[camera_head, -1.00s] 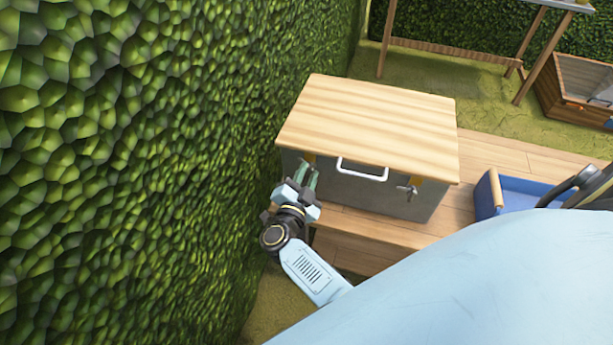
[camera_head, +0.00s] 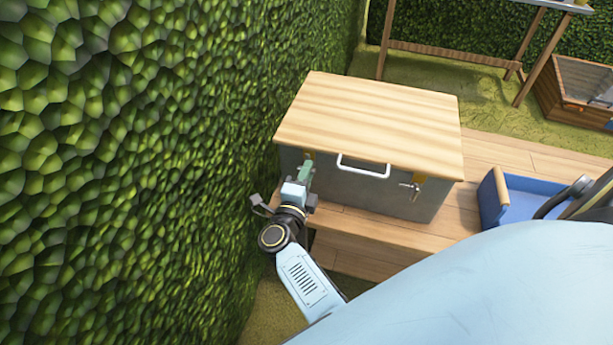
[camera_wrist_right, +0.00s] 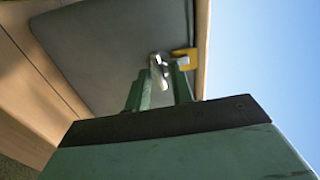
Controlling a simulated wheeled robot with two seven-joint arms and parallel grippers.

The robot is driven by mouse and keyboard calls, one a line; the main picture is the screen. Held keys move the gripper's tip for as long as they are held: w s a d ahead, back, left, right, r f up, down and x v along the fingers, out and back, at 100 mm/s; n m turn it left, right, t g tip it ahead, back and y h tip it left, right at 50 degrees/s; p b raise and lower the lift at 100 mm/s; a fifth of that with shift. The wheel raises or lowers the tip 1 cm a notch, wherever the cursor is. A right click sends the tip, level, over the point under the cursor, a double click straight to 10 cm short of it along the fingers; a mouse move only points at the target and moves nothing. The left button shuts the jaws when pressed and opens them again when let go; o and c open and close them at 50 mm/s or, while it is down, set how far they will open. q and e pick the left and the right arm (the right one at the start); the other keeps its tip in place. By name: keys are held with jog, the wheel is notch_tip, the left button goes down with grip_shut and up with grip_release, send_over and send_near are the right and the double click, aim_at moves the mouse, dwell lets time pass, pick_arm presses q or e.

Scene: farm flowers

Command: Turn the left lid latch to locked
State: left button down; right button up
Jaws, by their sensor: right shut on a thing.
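The grey box (camera_head: 345,190) has a pale wooden lid (camera_head: 370,120) lying closed on it and a white handle (camera_head: 363,166) at the front. In the head view my right gripper (camera_head: 305,172) is at the box's front left corner, just under the lid edge, and hides the left latch. In the right wrist view the metal left latch (camera_wrist_right: 158,72) sits between the two green fingers, beside a yellow plate (camera_wrist_right: 186,57). The right gripper is shut on this latch. The right latch (camera_head: 411,189) is free at the front right. My left gripper is not in view.
A tall green hedge (camera_head: 140,170) stands close on the left of my right arm. The box rests on a wooden plank bench (camera_head: 360,232). A blue tray (camera_head: 525,200) lies to the right. A wooden crate (camera_head: 570,95) is at the back right.

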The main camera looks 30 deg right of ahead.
jog(key=shift+f+m, duration=0.1)
jog(key=shift+m, duration=0.3)
jog(key=shift+a, duration=0.1)
jog(key=o, duration=0.9)
jog(key=shift+o, duration=0.2)
